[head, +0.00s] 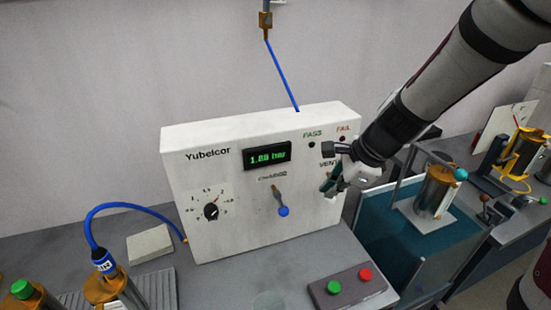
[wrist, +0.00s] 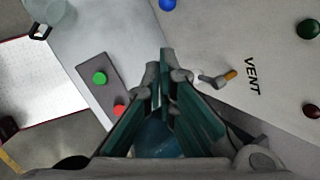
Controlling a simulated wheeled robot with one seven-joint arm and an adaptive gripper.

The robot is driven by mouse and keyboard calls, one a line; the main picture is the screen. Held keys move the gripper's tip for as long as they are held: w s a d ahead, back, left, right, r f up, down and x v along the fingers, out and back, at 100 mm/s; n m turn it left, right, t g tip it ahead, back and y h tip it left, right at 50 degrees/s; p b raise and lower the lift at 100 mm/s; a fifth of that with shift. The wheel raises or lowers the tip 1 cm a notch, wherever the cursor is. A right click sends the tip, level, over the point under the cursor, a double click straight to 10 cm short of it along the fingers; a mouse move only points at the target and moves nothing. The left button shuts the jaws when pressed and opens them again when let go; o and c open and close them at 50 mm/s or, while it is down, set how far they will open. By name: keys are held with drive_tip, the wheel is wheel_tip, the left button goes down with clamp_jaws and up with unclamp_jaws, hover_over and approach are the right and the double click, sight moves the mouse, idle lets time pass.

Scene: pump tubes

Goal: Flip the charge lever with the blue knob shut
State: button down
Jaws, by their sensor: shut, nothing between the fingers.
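The charge lever with the blue knob (head: 283,211) is on the front of the white Yubelcor box (head: 315,225). Its metal arm hangs down and slightly right, knob at the lower end. In the wrist view only the blue knob (wrist: 167,4) shows, cut by the top edge. My gripper (head: 330,186) is in front of the box's right side, by the VENT label, right of the blue knob and apart from it. In the wrist view my gripper (wrist: 166,70) has its fingers together, empty, left of the vent lever (wrist: 217,79). In the head view my gripper hides the vent lever.
A button block with a green button (head: 334,287) and a red button (head: 366,274) sits on the bench before the box. A dial (head: 211,211) is left of the lever. A blue hose (head: 130,206) enters the box's left side. The space before the blue knob is clear.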

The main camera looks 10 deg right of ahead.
sight(281, 204)
drive_tip(key=a+r+b+x, duration=0.1)
drive_tip(key=a+b+x, duration=0.1)
drive_tip(key=x, duration=1.1)
drive_tip(key=shift+w+a+f+m+b, duration=0.15)
drive_tip(key=shift+w+f+m+b, duration=0.25)
drive_tip(key=shift+w, duration=0.15)
